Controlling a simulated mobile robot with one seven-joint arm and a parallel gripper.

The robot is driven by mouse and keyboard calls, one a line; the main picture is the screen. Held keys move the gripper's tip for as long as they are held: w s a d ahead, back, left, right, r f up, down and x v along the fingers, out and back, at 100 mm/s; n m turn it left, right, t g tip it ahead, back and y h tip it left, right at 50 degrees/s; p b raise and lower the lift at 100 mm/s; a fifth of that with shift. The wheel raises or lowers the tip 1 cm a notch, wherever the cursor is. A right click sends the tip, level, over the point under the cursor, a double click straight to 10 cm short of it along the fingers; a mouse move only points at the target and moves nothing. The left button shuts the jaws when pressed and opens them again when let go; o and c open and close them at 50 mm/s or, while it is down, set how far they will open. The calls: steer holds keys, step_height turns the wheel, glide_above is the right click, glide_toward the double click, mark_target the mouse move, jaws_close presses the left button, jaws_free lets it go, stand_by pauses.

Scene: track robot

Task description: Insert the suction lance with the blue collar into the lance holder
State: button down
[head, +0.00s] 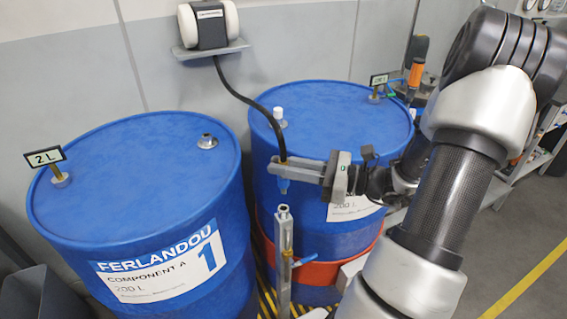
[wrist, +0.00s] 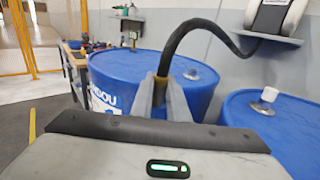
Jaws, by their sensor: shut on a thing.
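My gripper (head: 300,171) is shut on the suction lance, just below where its black hose joins. In the head view the lance's blue part (head: 284,186) shows under the fingers; the rest of the lance is hidden or cannot be made out. The lance holder seems to be the upright grey metal tube (head: 283,235) with a small blue lever, standing in front of the two drums. In the picture the blue part is just above the tube's open top, with a small gap. The wrist view shows my gripper (wrist: 162,98) with the black hose (wrist: 185,35) rising between its fingers.
A blue drum (head: 130,190) marked 1, with a "2 L" tag (head: 45,157), stands left. Another blue drum (head: 335,115) stands behind my gripper. The hose runs up to a white and black unit (head: 208,25) on a wall shelf. A shelf bench (head: 535,150) stands right.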

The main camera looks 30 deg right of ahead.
mark_target(285, 193)
steer(key=shift+f+b, duration=1.1)
steer(key=shift+f, duration=1.05)
steer(key=shift+p, duration=0.7)
steer(key=shift+f+b, duration=1.1)
steer(key=shift+f, duration=0.8)
steer(key=c, duration=1.6)
jaws_free()
steer(key=shift+c, duration=0.2)
steer(key=shift+d, duration=0.1)
steer(key=v, duration=1.7)
steer(key=shift+r, duration=0.15)
